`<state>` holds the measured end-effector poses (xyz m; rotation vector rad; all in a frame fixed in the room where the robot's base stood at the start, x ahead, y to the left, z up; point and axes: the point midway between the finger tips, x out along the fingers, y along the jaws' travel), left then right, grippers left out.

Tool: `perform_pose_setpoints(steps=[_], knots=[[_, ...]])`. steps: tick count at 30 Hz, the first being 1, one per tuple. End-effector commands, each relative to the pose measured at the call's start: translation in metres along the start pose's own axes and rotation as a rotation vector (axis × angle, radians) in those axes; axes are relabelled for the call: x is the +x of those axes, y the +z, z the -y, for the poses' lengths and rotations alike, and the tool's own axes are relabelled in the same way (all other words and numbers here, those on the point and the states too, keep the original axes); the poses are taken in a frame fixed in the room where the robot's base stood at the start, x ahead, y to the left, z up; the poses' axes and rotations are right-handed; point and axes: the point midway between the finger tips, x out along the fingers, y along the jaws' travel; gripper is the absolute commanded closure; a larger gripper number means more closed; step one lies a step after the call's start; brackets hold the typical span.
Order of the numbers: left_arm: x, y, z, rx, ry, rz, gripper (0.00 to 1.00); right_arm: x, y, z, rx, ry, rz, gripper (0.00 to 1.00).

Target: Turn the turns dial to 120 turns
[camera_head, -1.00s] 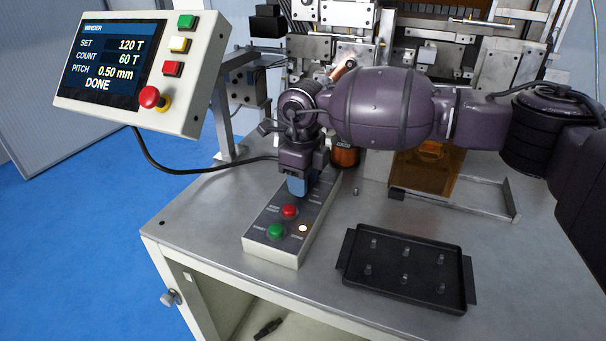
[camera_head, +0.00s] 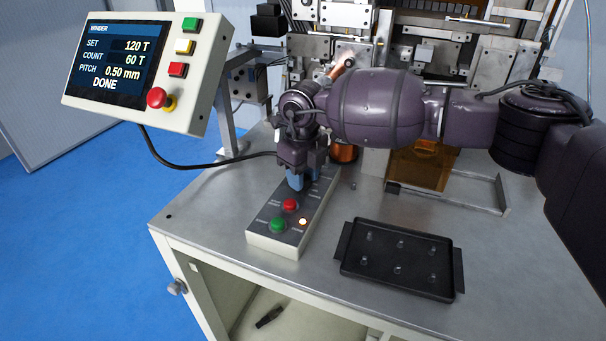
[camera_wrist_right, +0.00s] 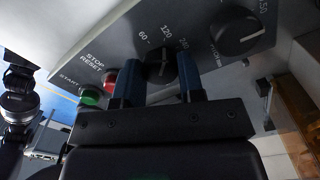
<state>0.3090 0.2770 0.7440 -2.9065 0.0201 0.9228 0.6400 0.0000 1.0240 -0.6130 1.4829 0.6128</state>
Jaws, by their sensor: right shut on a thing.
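My right gripper (camera_head: 303,178) points down at the far part of the control box (camera_head: 278,240), and its jaws hide the dial in the head view. In the right wrist view, the blue fingers of my right gripper (camera_wrist_right: 157,82) are shut on the black turns dial (camera_wrist_right: 159,62), one on each side. The dial's scale reads 60, 120 and 240, and its mark seems to face 120. The winder screen (camera_head: 112,62) reads SET 120 T, COUNT 60 T, PITCH 0.50 mm and DONE. My left gripper is out of view.
A red button (camera_head: 290,204), a green button (camera_head: 278,225) and a lit lamp (camera_head: 303,221) are on the box's near part. A second knob (camera_wrist_right: 243,35) is beside the dial. A black tray with pegs (camera_head: 398,292) is to the right. The winder stands behind.

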Motion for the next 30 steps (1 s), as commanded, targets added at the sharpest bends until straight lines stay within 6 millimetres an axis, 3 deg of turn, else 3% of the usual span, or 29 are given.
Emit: perform_pose_setpoints(steps=[2,3,7,19,30], knots=[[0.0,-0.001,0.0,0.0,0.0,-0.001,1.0,-0.001,0.0,0.0,0.0,-0.001,0.001,0.88],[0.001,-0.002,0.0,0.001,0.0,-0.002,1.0,-0.001,0.0,0.0,0.0,-0.001,0.001,0.58],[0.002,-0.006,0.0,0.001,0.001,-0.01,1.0,-0.001,0.0,0.0,-0.001,-0.001,0.001,0.39],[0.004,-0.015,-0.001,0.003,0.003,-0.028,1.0,-0.009,0.001,0.0,-0.001,-0.001,0.003,0.39],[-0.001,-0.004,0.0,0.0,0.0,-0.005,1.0,-0.072,0.001,0.0,-0.001,-0.002,0.004,0.39]])
